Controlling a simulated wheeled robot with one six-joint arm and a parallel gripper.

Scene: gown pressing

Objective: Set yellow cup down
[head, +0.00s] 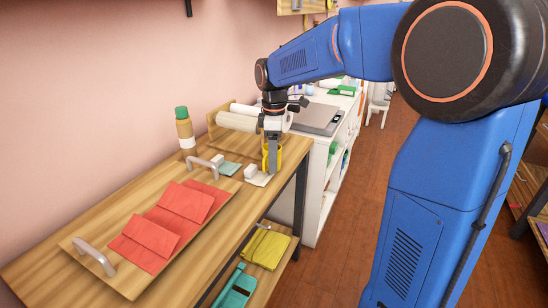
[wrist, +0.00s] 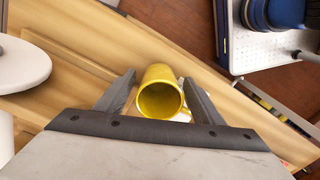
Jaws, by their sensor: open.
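The yellow cup (head: 280,159) is at the right edge of the wooden table (head: 40,268), near its far end. It looks upright in the head view. My gripper (head: 272,160) points down over it and hides part of it. In the wrist view, the yellow cup (wrist: 158,78) lies between the two grey fingers of my gripper (wrist: 159,76), its round mouth facing the camera. The fingers are apart, one on each side of the cup. Its base is partly hidden, so I cannot tell for certain whether it rests on the tabletop.
A small white block (head: 257,177) is close to the cup's left. A wooden tray (head: 130,282) with red folded cloth (head: 170,220) fills the near table. A green-capped bottle (head: 184,130) and white roll (head: 236,123) stand behind. Yellow cloth (head: 265,248) lies on the shelf below.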

